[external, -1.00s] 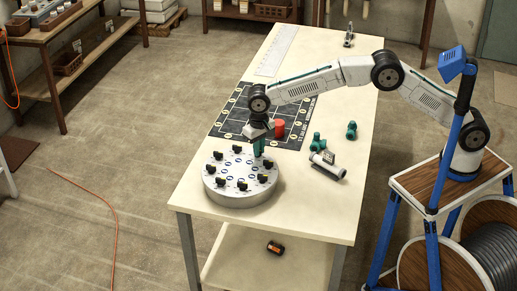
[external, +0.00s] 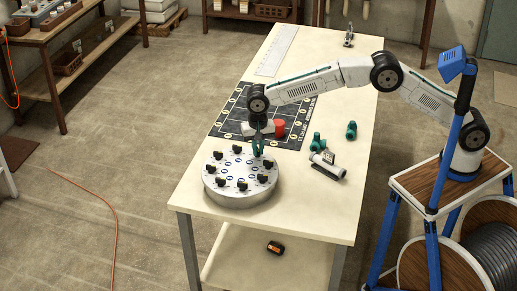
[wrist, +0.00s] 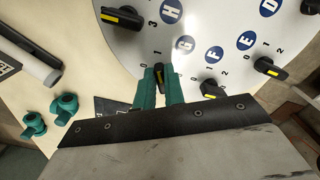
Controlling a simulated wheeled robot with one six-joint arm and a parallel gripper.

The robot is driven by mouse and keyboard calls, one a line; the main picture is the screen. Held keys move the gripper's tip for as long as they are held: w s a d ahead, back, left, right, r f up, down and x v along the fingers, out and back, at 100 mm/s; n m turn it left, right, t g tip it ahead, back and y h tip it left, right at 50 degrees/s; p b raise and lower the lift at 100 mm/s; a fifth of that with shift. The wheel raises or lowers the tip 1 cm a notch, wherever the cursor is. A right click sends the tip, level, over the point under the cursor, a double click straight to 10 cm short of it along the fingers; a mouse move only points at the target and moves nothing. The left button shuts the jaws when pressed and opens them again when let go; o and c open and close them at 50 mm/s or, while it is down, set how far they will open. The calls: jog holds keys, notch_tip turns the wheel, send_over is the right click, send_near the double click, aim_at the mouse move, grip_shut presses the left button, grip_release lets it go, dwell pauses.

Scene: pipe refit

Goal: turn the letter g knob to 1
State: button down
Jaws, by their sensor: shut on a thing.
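The round grey dial panel (external: 240,195) sits on the near end of the table, with black knobs around its rim. My gripper (external: 257,150) is at its far right edge, pointing down. In the wrist view, the teal fingers of my gripper (wrist: 161,80) are shut on the letter g knob (wrist: 160,73), one on each side. The blue G label (wrist: 185,45) is just inward of it. The knob's yellow mark points roughly to the top of the picture. The fingers hide part of its scale, so I cannot tell its exact number.
The F knob (wrist: 212,88) is close on the right, and the H knob (wrist: 124,17) is at upper left. A red cylinder (external: 279,129) stands on the dark gridded mat (external: 232,118). Teal fittings (external: 352,130) and a white-and-black tube (external: 328,166) lie to the right.

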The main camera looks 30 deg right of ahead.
jog(key=shift+r, duration=0.1)
jog(key=c, duration=1.5)
grip_release()
notch_tip(320, 180, up, 8)
jog(key=shift+f, duration=0.15)
